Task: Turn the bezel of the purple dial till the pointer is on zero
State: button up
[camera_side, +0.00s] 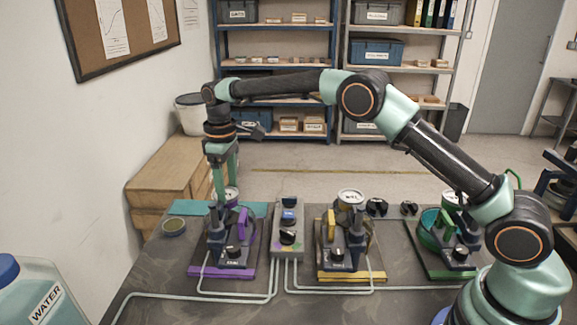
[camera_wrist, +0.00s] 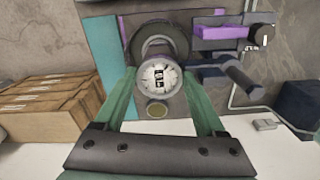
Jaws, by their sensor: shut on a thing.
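The purple dial (camera_side: 231,194) sits on top of the purple-based lever frame (camera_side: 222,270) at the left of the table. The pointer and the zero are too small to read. My gripper (camera_side: 226,185) points down over this frame from above. In the wrist view its two green fingers (camera_wrist: 160,84) reach to both sides of the bezel and are shut on it. The fingertips are partly hidden at the rim.
A yellow-based frame (camera_side: 350,277) with its own dial (camera_side: 351,195) stands to the right, and a green-based frame (camera_side: 450,262) beyond it. A grey switch box (camera_side: 288,230) stands between the purple and yellow frames. Cables run along the table front.

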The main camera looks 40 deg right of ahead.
aim_at(228, 192)
jog(key=n, duration=0.3)
jog(key=shift+w+r+n, duration=0.1)
jog(key=shift+n, duration=0.3)
jog(key=shift+d+n, duration=0.1)
jog(key=shift+n, duration=1.6)
jog(key=o, duration=1.3)
jog(key=shift+r, duration=3.8)
